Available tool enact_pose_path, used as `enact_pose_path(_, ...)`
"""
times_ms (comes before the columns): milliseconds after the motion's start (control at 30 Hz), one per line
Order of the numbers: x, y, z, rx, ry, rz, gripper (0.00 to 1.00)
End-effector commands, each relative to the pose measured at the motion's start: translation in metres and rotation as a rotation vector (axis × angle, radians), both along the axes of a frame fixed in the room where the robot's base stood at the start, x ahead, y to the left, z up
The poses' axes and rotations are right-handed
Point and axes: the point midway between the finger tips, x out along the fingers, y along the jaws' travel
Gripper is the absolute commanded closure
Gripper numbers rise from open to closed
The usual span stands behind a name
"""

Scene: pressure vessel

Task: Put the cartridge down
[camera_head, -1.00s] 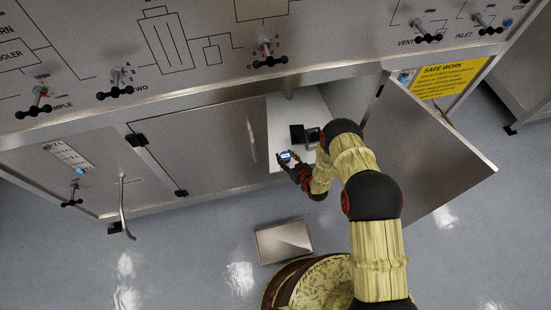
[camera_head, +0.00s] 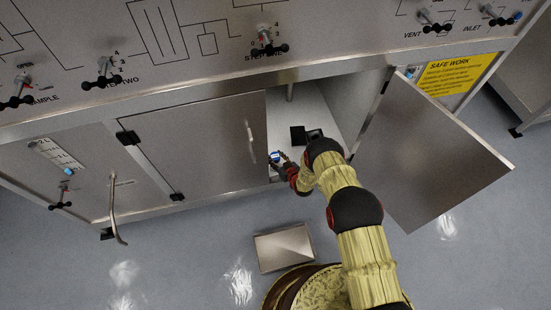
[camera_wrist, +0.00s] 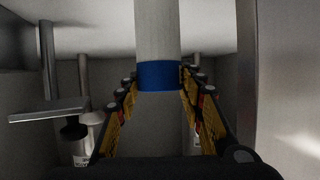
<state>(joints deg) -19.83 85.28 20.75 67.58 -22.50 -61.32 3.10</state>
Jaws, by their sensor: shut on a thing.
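The cartridge (camera_wrist: 157,30) is a pale cylinder with a blue band (camera_wrist: 158,76). In the head view my gripper (camera_head: 279,163) is at the opening of the cabinet under the panel, and only the blue part of the cartridge (camera_head: 275,156) shows there.
The right cabinet door (camera_head: 430,150) stands open; the left door (camera_head: 205,145) is shut. Black objects (camera_head: 298,135) sit inside the white-floored cabinet. In the wrist view a metal bracket (camera_wrist: 48,110) and dark-topped bottle (camera_wrist: 75,140) are at left. A metal box (camera_head: 284,248) lies on the floor.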

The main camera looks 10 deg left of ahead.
Motion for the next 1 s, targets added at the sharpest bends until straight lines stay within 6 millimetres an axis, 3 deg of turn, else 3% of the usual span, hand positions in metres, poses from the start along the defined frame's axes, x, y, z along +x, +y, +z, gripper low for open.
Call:
enact_pose_path(333,0.0022,0.0006,-0.0003,0.001,-0.003,-0.001,1.0)
enact_pose_path(367,0.002,0.0005,-0.001,0.001,-0.003,-0.001,0.61)
enact_pose_path(667,0.0017,0.0005,-0.0008,0.0,-0.002,-0.001,0.44)
enact_pose_path(1000,0.002,0.0006,0.0015,0.001,-0.003,-0.001,0.44)
